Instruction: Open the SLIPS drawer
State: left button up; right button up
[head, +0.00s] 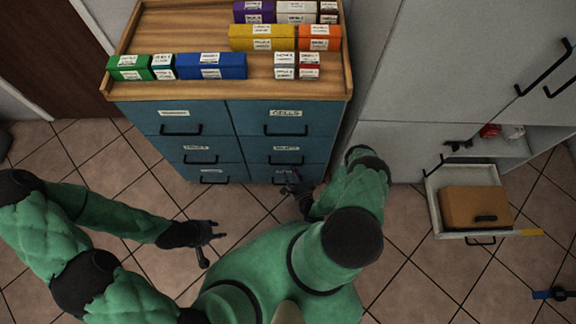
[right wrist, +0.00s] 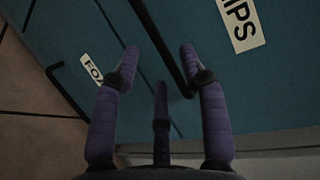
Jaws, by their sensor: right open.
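The SLIPS drawer shows in the right wrist view by its label (right wrist: 240,22), of which only "IPS" is visible. Its dark bar handle (right wrist: 158,38) runs between the fingers of my open right gripper (right wrist: 160,58), close to the right finger; I cannot tell if they touch. In the head view my right gripper (head: 294,183) is at the lower right drawer of the blue cabinet (head: 222,122), where it partly hides the front. The labels there are too small to read surely. My left gripper (head: 208,238) is open and empty above the floor, left of my body.
Colored boxes (head: 211,66) stand on the cabinet's wooden top (head: 180,30). At the right, a pulled-out drawer (head: 436,200) holds a brown box (head: 475,208). A drawer label beginning "FO" (right wrist: 92,70) shows beside the left finger.

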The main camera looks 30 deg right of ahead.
aim_at(288, 164)
jog(key=shift+b+x, duration=0.5)
jog(key=shift+x, duration=1.9)
grip_shut()
